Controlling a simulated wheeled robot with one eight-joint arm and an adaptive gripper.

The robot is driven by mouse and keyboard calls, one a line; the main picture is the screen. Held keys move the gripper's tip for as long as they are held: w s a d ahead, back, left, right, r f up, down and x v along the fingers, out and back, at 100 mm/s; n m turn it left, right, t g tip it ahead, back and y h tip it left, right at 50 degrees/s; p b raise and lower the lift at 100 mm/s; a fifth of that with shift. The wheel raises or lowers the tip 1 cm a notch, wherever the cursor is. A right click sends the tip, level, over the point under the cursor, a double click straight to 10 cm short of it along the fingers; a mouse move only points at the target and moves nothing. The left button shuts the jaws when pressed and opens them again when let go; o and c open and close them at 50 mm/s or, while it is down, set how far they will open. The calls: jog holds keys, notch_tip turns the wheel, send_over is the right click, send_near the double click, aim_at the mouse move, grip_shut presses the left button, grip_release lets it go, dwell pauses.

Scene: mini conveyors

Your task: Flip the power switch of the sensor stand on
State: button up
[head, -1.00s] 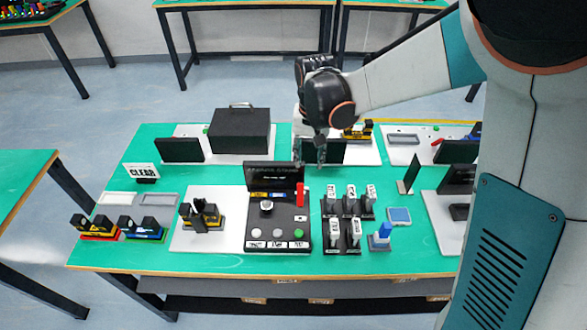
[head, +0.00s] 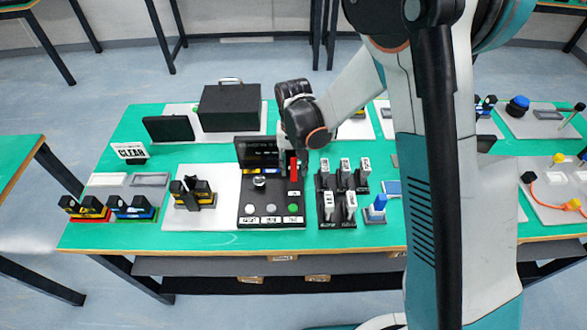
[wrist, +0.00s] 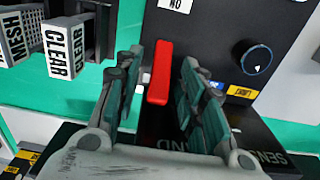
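The sensor stand (head: 272,221) is a black panel with an upright sign board (head: 257,151) at its back. Its power switch is a red lever (head: 294,166) on the right side of the panel, partly behind my gripper (head: 297,155). In the wrist view the red lever (wrist: 160,75) stands between the two fingers of my gripper (wrist: 160,62). The fingers are open, one on each side, with a visible gap on the right; contact on the left cannot be told. A round black knob (wrist: 257,57) is on the same panel.
Black holders with labelled tags (head: 345,170) stand close to the right of the stand; a CLEAR tag (wrist: 62,47) is near my left finger in the wrist view. A blue-topped piece (head: 377,204) is farther right. A black case (head: 231,107) stands behind.

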jog(key=shift+f, duration=0.65)
grip_shut()
